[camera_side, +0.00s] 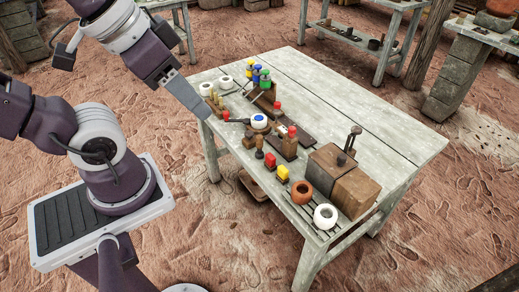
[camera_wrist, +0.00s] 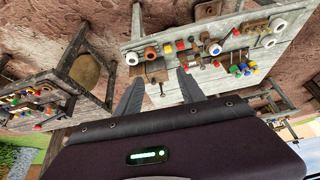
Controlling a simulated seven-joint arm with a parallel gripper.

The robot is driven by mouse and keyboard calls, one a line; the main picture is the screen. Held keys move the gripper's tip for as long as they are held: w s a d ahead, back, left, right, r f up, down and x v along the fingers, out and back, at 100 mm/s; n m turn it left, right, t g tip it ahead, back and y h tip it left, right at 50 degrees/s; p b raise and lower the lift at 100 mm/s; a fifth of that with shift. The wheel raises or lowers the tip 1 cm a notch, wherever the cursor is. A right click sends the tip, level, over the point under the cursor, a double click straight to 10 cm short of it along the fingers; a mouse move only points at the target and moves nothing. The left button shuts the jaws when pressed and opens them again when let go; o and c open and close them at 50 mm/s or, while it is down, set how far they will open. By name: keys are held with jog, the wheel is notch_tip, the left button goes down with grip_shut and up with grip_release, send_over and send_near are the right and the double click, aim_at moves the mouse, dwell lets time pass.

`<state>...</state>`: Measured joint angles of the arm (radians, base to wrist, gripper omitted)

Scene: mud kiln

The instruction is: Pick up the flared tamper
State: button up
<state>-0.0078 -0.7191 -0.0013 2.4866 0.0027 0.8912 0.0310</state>
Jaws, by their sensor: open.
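The work table (camera_side: 370,112) holds several small tools, and which one is the flared tamper is hard to tell at this size. A small dark brown piece (camera_side: 259,147) with a narrow neck stands upright near the front edge and looks most like it. My gripper (camera_side: 203,113) is in the air at the table's left side, apart from the tools. In the wrist view my gripper (camera_wrist: 157,77) has its two fingers spread with nothing between them. The table's tools show small beyond the fingertips, and I cannot pick out the tamper there.
Wooden blocks (camera_side: 340,182) with a dark lever stand at the front right. Near them are an orange ring (camera_side: 301,191) and a white ring (camera_side: 325,216). Red and yellow blocks, red-topped pieces and a bottle rack (camera_side: 262,97) crowd the left half. The table's back right is clear.

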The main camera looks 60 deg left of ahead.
jog(key=w+a+f+m+g, duration=0.1)
jog(key=w+a+m, duration=0.15)
jog(key=w, duration=0.55)
jog(key=m+g, duration=0.4)
jog(key=m, duration=0.7)
send_over(260, 146)
jog(key=d, duration=0.1)
notch_tip(260, 146, down, 24)
jog(key=shift+m+g, duration=0.3)
jog(key=shift+m, duration=0.35)
jog(key=f, duration=0.4)
jog(key=a+f, duration=0.1)
jog(key=f, duration=0.3)
jog(key=a+f, duration=0.1)
jog(key=f, duration=0.3)
jog(key=shift+w+f, duration=0.25)
jog(key=shift+w, duration=0.05)
grip_shut()
